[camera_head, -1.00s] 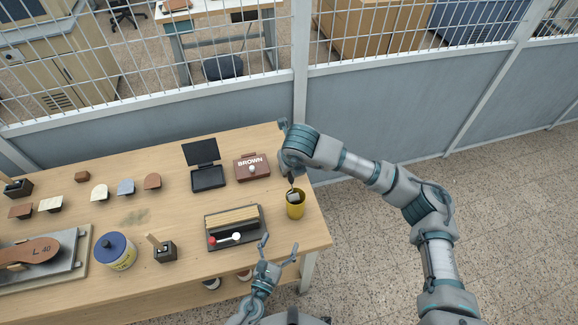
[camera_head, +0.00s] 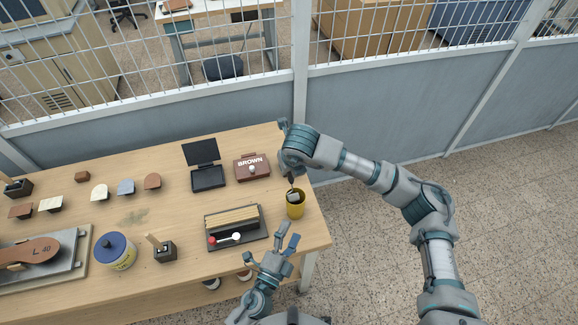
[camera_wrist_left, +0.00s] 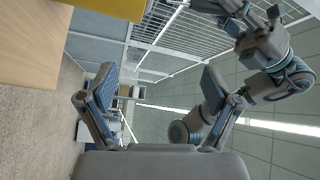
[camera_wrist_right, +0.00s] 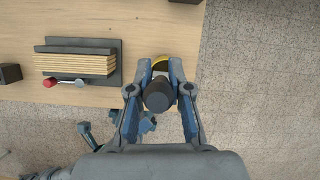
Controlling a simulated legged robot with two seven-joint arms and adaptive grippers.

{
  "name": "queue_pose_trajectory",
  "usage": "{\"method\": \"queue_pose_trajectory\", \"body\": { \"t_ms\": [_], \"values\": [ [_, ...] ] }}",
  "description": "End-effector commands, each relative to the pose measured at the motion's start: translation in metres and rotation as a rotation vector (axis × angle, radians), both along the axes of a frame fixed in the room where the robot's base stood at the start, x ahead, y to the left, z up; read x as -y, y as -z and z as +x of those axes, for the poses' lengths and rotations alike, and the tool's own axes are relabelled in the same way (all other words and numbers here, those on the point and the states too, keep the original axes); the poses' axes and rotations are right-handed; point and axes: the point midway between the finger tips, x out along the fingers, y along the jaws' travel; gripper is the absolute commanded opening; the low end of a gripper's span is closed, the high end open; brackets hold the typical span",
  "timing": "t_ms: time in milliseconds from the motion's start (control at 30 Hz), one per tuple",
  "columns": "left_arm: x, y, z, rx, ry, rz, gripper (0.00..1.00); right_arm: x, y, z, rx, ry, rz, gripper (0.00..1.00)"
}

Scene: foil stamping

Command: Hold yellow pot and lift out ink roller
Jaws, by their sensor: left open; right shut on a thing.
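The yellow pot (camera_head: 295,210) stands upright near the right end of the wooden table. The ink roller (camera_head: 292,195) is in it, with its lower part inside the pot. My right gripper (camera_wrist_right: 158,93) is shut on the roller's dark handle (camera_wrist_right: 158,101), above the pot, whose yellow rim (camera_wrist_right: 160,60) shows behind it. My left gripper (camera_head: 289,236) is open and empty, just in front of the pot and apart from it. In the left wrist view, part of the yellow pot (camera_wrist_left: 112,8) shows at the top, outside the open fingers.
A black tray (camera_head: 262,238) with wooden strips and a red-tipped lever lies left of the pot. A brown box (camera_head: 252,168) marked BROWN and an open black pad (camera_head: 207,178) lie behind. A blue-lidded tub (camera_head: 115,251) stands further left. The table's right edge is close to the pot.

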Motion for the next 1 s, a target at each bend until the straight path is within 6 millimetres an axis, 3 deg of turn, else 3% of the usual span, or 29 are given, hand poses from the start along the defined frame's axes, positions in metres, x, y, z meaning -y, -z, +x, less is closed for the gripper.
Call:
{"method": "queue_pose_trajectory", "body": {
  "t_ms": [133, 700, 1000],
  "values": [
    [0.025, 0.021, -0.002, -0.162, 0.118, -0.279, 0.89, 0.0, 0.0, 0.0, 0.0, 0.0, 0.0, 0.0],
    [0.081, 0.129, -0.039, -0.505, 0.325, -0.527, 0.89, 0.0, 0.0, 0.0, 0.0, 0.0, 0.0, 0.0],
    [0.091, 0.188, -0.06, -0.689, 0.349, -0.663, 0.89, 0.0, 0.0, 0.0, 0.0, 0.0, 0.0, 0.0]
  ]
}}
